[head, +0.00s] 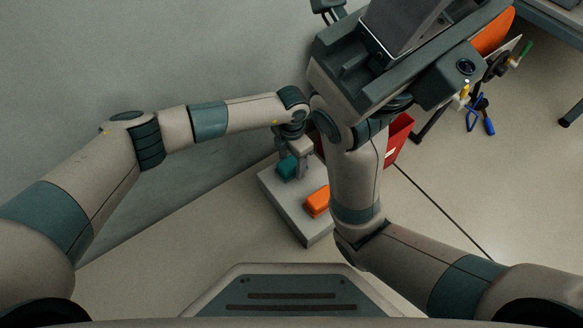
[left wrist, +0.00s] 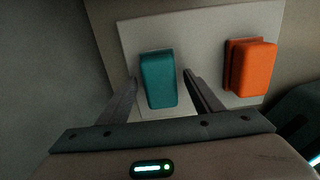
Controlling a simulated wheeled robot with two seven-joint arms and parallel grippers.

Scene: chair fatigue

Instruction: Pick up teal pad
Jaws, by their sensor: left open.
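The teal pad (head: 287,168) lies on a light grey block (head: 307,232), near its back left part. It also shows in the left wrist view (left wrist: 158,82), upright in the picture and between the fingers. My left gripper (head: 293,163) is open above the pad, with one finger on each side of it. In the left wrist view the fingertips (left wrist: 160,76) flank the pad with small gaps; I cannot tell how deep they reach.
An orange pad (head: 317,201) lies on the same block, right of the teal one, and also shows in the left wrist view (left wrist: 252,66). A red bin (head: 400,142) stands behind my right arm. A grey wall (head: 130,60) is at the left. Tools hang at the upper right.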

